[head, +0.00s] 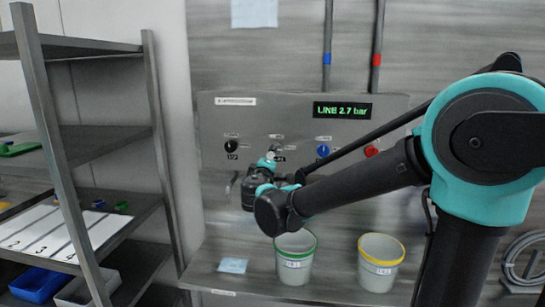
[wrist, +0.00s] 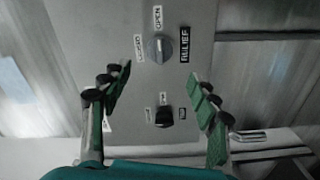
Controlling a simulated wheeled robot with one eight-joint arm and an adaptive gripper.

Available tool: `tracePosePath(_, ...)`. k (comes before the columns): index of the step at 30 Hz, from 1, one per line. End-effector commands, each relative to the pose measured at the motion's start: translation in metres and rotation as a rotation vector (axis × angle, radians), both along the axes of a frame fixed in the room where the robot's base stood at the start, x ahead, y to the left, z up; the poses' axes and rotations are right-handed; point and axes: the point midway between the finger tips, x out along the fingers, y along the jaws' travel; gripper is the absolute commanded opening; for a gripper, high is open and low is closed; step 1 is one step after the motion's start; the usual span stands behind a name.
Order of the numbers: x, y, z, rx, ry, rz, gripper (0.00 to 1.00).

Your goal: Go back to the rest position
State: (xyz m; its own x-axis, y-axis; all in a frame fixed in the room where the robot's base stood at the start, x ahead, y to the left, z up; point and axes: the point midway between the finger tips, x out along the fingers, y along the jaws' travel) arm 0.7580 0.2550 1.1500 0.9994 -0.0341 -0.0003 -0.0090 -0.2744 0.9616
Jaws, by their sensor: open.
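My gripper (wrist: 160,74) is open and empty in the wrist view. Its green-padded fingers stand apart on either side of a grey panel. A grey knob (wrist: 158,47) with OPEN and RELIEF labels lies beyond the fingertips, and a black knob (wrist: 164,117) shows between the fingers. Neither knob appears to be gripped. In the head view my arm reaches left to the control panel (head: 215,125). The fingers are largely hidden there behind my wrist, so their gap to the panel is unclear.
The panel carries a black knob (head: 231,146), a blue knob (head: 323,150), a red knob (head: 372,151) and a display (head: 342,111) reading LINE 2.7 bar. Below stand a green-rimmed bucket (head: 295,262) and a yellow-rimmed bucket (head: 380,266). A shelf rack (head: 60,150) stands left.

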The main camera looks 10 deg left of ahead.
Motion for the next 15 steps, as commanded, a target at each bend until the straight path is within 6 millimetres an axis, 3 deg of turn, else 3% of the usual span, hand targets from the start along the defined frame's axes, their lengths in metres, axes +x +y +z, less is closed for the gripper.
tracePosePath(4,-0.013,0.0007,0.0,0.0,0.0,0.001,0.61)
tracePosePath(15,-0.0155,-0.0002,-0.0003,0.001,0.001,-0.002,0.61)
